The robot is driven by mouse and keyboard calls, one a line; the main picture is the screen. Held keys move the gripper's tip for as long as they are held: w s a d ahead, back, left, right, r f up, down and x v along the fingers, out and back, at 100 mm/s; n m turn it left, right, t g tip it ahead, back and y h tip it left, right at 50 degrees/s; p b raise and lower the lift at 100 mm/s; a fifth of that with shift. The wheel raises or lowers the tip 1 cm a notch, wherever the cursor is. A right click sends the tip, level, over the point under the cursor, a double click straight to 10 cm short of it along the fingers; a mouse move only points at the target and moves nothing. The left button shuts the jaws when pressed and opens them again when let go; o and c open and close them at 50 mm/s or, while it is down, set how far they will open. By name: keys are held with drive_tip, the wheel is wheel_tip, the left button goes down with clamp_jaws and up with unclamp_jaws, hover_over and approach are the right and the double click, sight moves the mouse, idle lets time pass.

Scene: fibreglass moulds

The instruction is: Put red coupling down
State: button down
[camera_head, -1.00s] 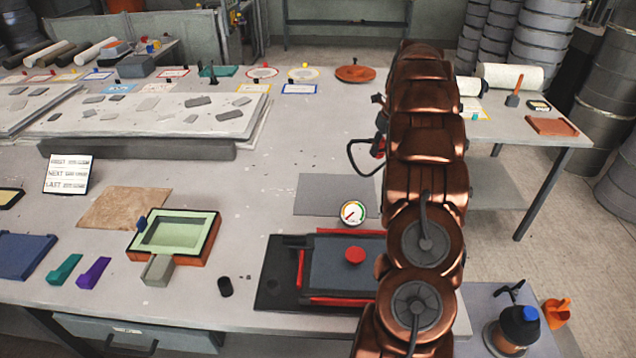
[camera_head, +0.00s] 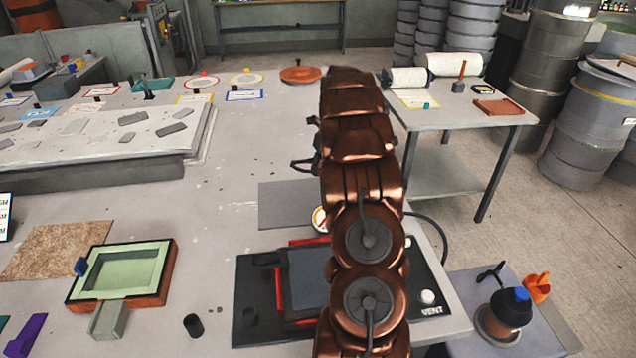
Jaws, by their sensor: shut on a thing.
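My gripper (camera_head: 304,165) is mostly hidden behind my own copper-coloured arm. Only a thin dark part of it shows at the arm's left side, above the workbench (camera_head: 235,170). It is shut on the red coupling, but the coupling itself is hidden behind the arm. Below it in the picture is a dark plate (camera_head: 262,325) with a grey, red-edged block (camera_head: 308,280), partly covered by my arm. A black hose (camera_head: 437,232) curves out on the arm's right, near a white knob (camera_head: 428,298) and the word VENT.
A round gauge (camera_head: 319,219) stands by a grey mat (camera_head: 283,205). A green-lined mould (camera_head: 168,275) and a black cylinder (camera_head: 193,326) lie left. A blue-capped jar (camera_head: 512,310) and an orange holder (camera_head: 537,288) are at front right. Clear benchtop lies left of the mat.

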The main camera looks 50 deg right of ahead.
drive_tip(key=shift+s+p+x, duration=0.2)
drive_tip(key=shift+p+x, duration=0.05)
drive_tip(key=shift+x, duration=0.7)
drive_tip(key=shift+s+p+x, duration=0.2)
drive_tip(key=shift+x, duration=0.75)
drive_tip(key=shift+s+p+x, duration=0.25)
drive_tip(key=shift+x, duration=0.7)
drive_tip(key=shift+f, duration=0.45)
drive_tip(key=c, duration=0.7)
unclamp_jaws()
drive_tip(key=shift+s+d+r, duration=0.1)
drive_tip(key=shift+r, duration=0.55)
drive_tip(key=b+v, duration=0.3)
drive_tip(key=v, duration=0.8)
drive_tip(key=shift+s+r, duration=0.1)
drive_tip(key=shift+r, duration=0.1)
